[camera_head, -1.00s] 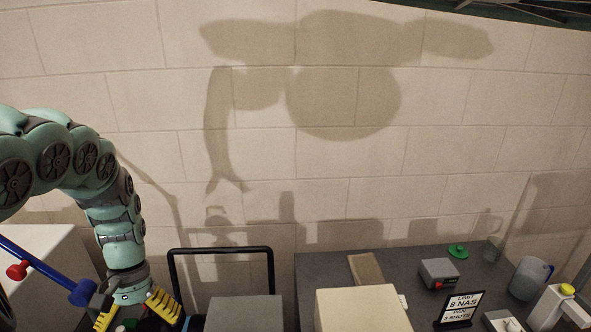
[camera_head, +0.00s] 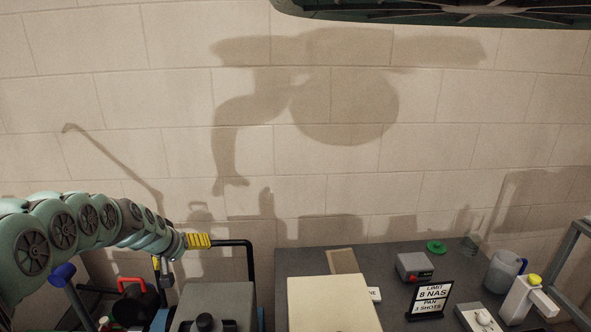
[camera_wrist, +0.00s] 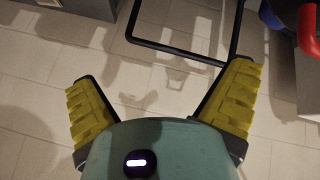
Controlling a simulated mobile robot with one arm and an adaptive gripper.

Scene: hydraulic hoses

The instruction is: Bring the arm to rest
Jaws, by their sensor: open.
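My arm stretches across the lower left of the head view, and my gripper (camera_head: 199,240) with its yellow ribbed finger pads is at its end, beside the black tube frame (camera_head: 249,262). In the wrist view my gripper (camera_wrist: 165,98) has its two yellow fingers spread wide apart. In the head view the fingers overlap each other.
A dark worktop (camera_head: 387,262) to the right holds a grey box (camera_head: 413,267), a sign (camera_head: 431,299), a green lid (camera_head: 436,246) and a jug (camera_head: 502,271). A cream box (camera_head: 332,306) stands in front. A blue-ended lever (camera_head: 62,274) is close under my arm.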

